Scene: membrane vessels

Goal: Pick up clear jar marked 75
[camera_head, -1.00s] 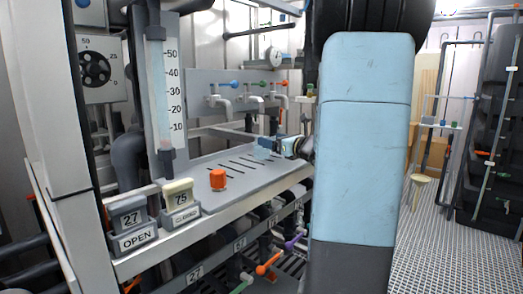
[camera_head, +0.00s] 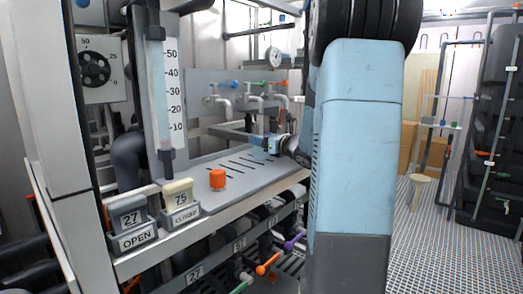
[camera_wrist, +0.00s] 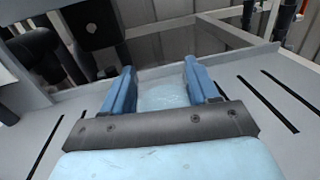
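A clear, pale-blue jar (camera_head: 260,154) stands on the grey slotted shelf at its far right part, small and partly hidden by my gripper. No mark on it can be read. In the wrist view the jar (camera_wrist: 163,97) shows between the two blue fingers. My gripper (camera_head: 270,143) is at the jar, low over the shelf. In the wrist view the fingers of my gripper (camera_wrist: 158,72) are spread, one on each side of the jar. Whether they touch it is hard to tell.
An orange cap-like piece (camera_head: 217,179) stands on the slotted shelf (camera_head: 225,163). Tags marked 75 (camera_head: 180,197) and 27 (camera_head: 130,216) sit on the front rail. Taps (camera_head: 222,100) line the back panel. A scale column (camera_head: 173,90) rises at the left.

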